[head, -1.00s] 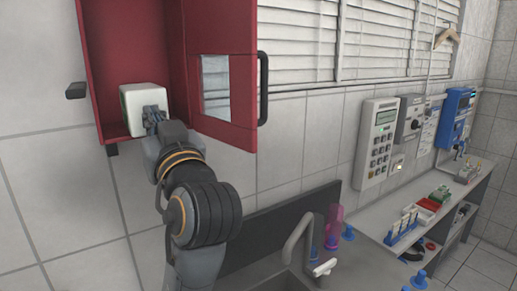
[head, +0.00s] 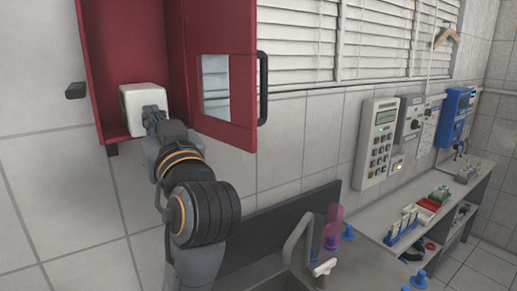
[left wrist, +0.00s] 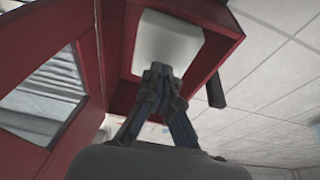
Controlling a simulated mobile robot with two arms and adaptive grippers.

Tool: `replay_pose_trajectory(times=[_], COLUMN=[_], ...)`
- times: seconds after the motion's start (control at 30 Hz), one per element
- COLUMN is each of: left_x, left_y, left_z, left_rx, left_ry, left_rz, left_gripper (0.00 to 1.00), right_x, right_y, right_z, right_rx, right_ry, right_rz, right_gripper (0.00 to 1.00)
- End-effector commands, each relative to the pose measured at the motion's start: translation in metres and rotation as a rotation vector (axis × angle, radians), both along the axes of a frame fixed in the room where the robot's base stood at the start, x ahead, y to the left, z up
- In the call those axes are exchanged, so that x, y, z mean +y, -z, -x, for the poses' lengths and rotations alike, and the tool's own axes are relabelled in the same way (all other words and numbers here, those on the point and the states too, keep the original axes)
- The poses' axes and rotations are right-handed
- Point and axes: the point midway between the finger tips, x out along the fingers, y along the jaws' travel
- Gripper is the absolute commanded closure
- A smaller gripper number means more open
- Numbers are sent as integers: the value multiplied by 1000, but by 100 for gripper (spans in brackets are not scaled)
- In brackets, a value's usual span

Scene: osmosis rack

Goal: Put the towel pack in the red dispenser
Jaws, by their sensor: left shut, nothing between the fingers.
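The red dispenser (head: 112,60) hangs on the tiled wall at the upper left of the head view, its door (head: 228,125) swung open to the right. The white towel pack (head: 130,102) stands inside on the dispenser's floor. It also shows in the left wrist view (left wrist: 165,40), inside the red box (left wrist: 222,45). My left gripper (head: 152,113) is at the front face of the pack, fingers shut with nothing between them. In the left wrist view the closed fingertips (left wrist: 158,72) overlap the pack's lower edge; I cannot tell whether they touch it. My right gripper is not in view.
A black handle (head: 262,88) is on the door's outer edge. Below are a sink with a faucet (head: 298,240) and a pink cylinder (head: 333,225). A counter with small racks (head: 402,226) runs right, under wall-mounted devices (head: 377,143).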

Motion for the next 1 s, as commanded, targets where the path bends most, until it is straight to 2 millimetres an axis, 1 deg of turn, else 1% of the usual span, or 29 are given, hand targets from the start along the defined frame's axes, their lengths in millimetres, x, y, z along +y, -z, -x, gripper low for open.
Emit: replay_pose_trajectory(times=[0.6, 1.0], left_x=[14, 15], left_y=[0, 0], left_z=[-20, -22], left_rx=[0, 1], left_ry=[0, 0], left_rz=[-1, -1], left_gripper=[100, 100], right_x=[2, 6], right_y=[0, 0], right_z=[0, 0], right_rx=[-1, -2], right_ry=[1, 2], right_rz=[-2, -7], right_gripper=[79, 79])
